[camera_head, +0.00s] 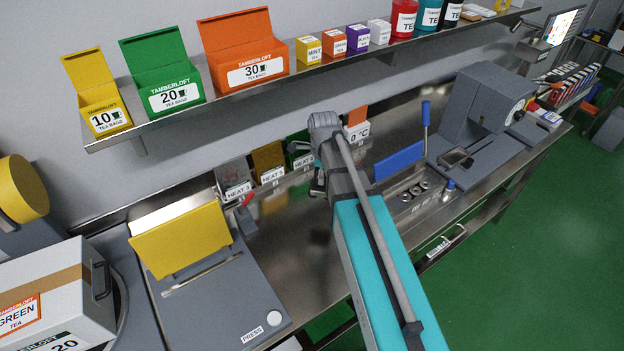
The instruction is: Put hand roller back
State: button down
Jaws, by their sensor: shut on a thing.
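My arm reaches up from the bottom centre over the worktop. Only a small part of my gripper (318,184) shows, low beside the arm's grey end joint. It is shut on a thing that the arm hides. I cannot make out the hand roller. A small item with a red handle (247,199) stands by the right edge of the yellow flap of the press (215,290), left of my gripper and apart from it. I cannot tell what it is.
Heat-labelled blocks (268,162) stand along the back, close to my gripper. A blue lever and plate (400,161) stand to its right, before a grey machine (480,110). A shelf (180,117) with tea boxes hangs above. A white carton (60,285) is at lower left.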

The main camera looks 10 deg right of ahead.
jog(key=w+a+f+b, duration=0.1)
jog(key=w+f+b, duration=0.7)
jog(key=w, duration=0.4)
jog(key=shift+w+a+f, duration=0.2)
jog(key=shift+w+f, duration=0.15)
jog(key=shift+f, duration=0.05)
jog(key=shift+b, duration=0.3)
jog(key=shift+w+f+b, duration=0.2)
jog(key=shift+f+b, duration=0.8)
jog(key=shift+w+f+b, duration=0.15)
jog(key=shift+f+b, duration=0.85)
jog(key=shift+s+f+b, duration=0.1)
jog(key=shift+f+b, duration=0.5)
